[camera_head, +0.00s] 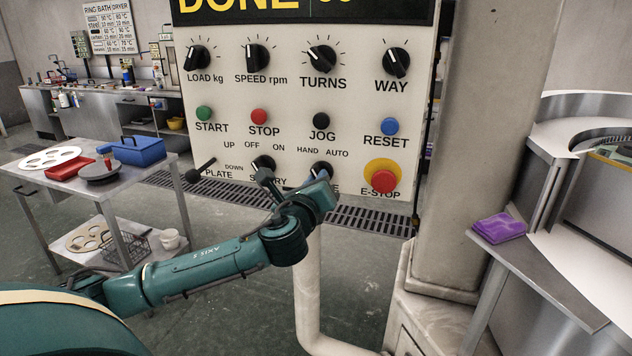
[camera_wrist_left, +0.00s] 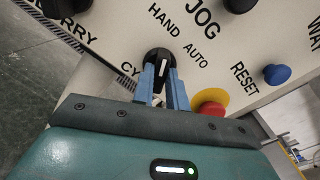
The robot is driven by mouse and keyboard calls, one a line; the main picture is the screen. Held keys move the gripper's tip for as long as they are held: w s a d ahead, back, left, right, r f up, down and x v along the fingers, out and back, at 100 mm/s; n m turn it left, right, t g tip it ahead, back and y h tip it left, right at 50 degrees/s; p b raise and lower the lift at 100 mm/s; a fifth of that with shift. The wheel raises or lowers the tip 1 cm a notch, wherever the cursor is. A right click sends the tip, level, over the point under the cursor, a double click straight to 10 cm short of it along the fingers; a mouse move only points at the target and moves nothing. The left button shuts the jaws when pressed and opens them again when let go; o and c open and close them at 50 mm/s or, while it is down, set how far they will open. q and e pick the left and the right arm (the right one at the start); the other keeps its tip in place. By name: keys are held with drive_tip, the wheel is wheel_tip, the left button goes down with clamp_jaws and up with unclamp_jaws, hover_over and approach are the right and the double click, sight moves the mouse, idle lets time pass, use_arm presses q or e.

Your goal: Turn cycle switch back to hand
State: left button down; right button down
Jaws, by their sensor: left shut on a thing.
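The control panel (camera_head: 225,120) stands in front of me. The cycle switch is a black knob under the HAND and AUTO labels; in the head view its top (camera_head: 321,168) shows just above my left gripper (camera_head: 318,180). In the left wrist view the black knob (camera_wrist_left: 157,56) carries a white mark, and the blue fingers of my left gripper (camera_wrist_left: 162,80) are shut on it, one at each side. Which label the mark points to I cannot tell for sure. Part of the CYCLE lettering is hidden behind the gripper. My right gripper is not in view.
The red E-STOP button (camera_head: 384,181) on its yellow ring is close on the right. The slurry knob (camera_head: 263,163) and the plate lever (camera_head: 200,171) are on the left. A blue RESET button (camera_head: 390,126) is above right. A pillar (camera_head: 480,140) stands right of the panel.

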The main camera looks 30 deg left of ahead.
use_arm(q)
drive_tip(key=shift+r, duration=0.1)
drive_tip(key=c, duration=1.4)
unclamp_jaws()
drive_tip(key=b+v, duration=0.2)
drive_tip(key=v, duration=1.1)
